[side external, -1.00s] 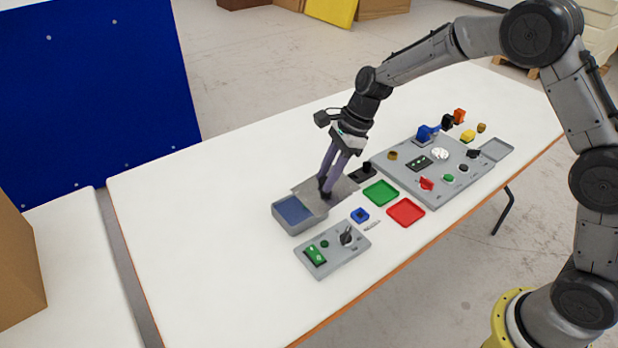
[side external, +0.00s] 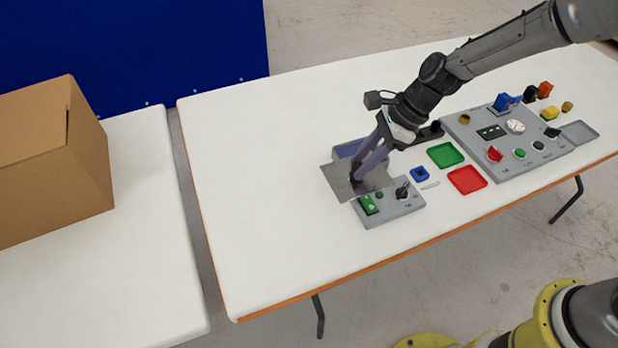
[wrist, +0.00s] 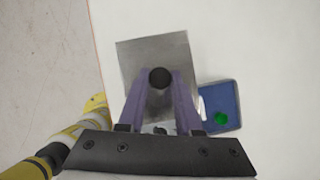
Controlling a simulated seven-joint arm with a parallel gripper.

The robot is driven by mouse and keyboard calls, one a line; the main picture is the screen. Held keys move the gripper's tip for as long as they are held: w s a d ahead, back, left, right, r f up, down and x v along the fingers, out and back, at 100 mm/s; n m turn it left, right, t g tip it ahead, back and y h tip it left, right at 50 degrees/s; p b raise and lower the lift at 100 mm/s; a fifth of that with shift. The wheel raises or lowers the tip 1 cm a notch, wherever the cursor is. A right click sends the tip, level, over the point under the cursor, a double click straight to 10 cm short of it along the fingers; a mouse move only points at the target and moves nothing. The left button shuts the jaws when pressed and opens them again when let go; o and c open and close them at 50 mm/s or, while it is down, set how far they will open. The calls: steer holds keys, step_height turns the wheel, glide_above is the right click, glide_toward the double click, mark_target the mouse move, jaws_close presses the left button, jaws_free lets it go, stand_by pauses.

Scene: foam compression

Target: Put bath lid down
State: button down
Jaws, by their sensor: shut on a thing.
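My gripper (side external: 357,178) is shut on the dark round knob of the bath lid (side external: 337,182), a flat grey metal plate. In the wrist view the knob (wrist: 160,76) sits between my purple fingers, with the lid (wrist: 150,52) spreading beyond it. The bath (side external: 347,151), a grey box with a blue inside, is behind the lid, partly hidden by the lid and fingers. In the wrist view the bath (wrist: 229,98) is right of the lid, with a small green thing in its outline. I cannot tell how high the lid is above the table.
A grey switch panel (side external: 400,207) with a green rocker is close beside the lid, which overlaps it in the side view. A blue block (side external: 420,173), green tray (side external: 445,155), red tray (side external: 467,180) and larger panel (side external: 480,160) are to the right.

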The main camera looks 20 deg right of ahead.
steer(key=w+a+f, duration=0.2)
steer(key=w+f, duration=0.1)
steer(key=w, duration=0.1)
steer(key=w+a+f, duration=0.2)
steer(key=w+f, duration=0.1)
steer(key=w, duration=0.1)
steer(key=w+a+f, duration=0.2)
steer(key=w+f, duration=0.1)
steer(key=w, duration=0.1)
steer(key=shift+f, duration=0.15)
steer(key=shift+w+a+f, duration=0.15)
steer(key=shift+w+f, duration=0.05)
steer(key=shift+f, duration=1.55)
steer(key=shift+f, duration=0.15)
steer(key=c, duration=0.6)
jaws_free()
